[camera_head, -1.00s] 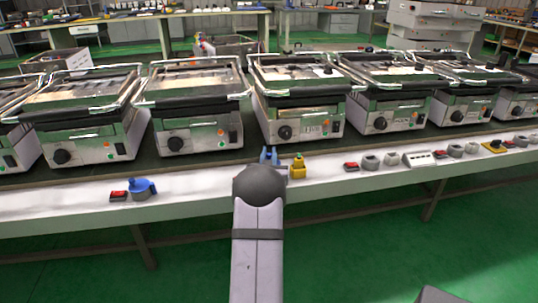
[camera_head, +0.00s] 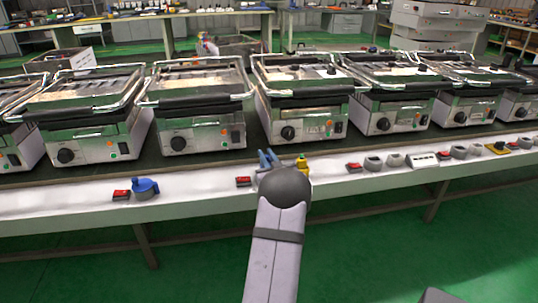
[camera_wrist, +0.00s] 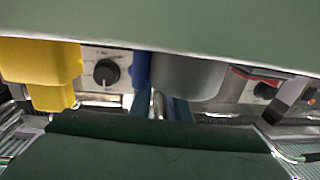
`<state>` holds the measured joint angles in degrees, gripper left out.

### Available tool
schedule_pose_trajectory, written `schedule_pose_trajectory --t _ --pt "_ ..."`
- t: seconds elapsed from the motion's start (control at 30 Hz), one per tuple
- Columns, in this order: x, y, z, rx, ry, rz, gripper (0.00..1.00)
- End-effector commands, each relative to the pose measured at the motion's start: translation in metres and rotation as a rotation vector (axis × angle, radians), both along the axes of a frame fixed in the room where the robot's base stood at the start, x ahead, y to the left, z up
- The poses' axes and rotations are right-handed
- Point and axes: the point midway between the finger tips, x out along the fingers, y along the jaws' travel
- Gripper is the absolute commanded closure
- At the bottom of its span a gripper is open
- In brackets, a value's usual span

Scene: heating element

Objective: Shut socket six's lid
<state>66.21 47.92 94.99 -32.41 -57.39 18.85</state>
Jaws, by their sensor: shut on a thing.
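My gripper (camera_head: 268,158) has blue fingers and reaches over the front ledge, between a red switch and a yellow socket (camera_head: 302,165). In the wrist view my blue fingers (camera_wrist: 160,106) are shut at a grey rounded socket (camera_wrist: 188,78), with one finger along its side. I cannot tell whether they grip its lid or its body, nor the lid's angle. In the head view my wrist hides this socket. The yellow socket is also in the wrist view (camera_wrist: 42,70), at left. No number marks socket six.
Several contact grills (camera_head: 302,112) stand in a row behind the ledge (camera_head: 205,198). A blue socket (camera_head: 145,188) with a red switch is at left. Red switches (camera_head: 243,181) and grey sockets (camera_head: 373,163) line the ledge. Open green floor lies in front.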

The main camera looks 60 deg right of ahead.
Motion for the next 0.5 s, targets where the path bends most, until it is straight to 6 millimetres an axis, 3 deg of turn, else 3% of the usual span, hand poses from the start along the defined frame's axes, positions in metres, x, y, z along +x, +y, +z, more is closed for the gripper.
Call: schedule_pose_trajectory --t 0.5 --pt "0.0014 0.0088 0.0013 0.000 -0.002 0.171 1.00"
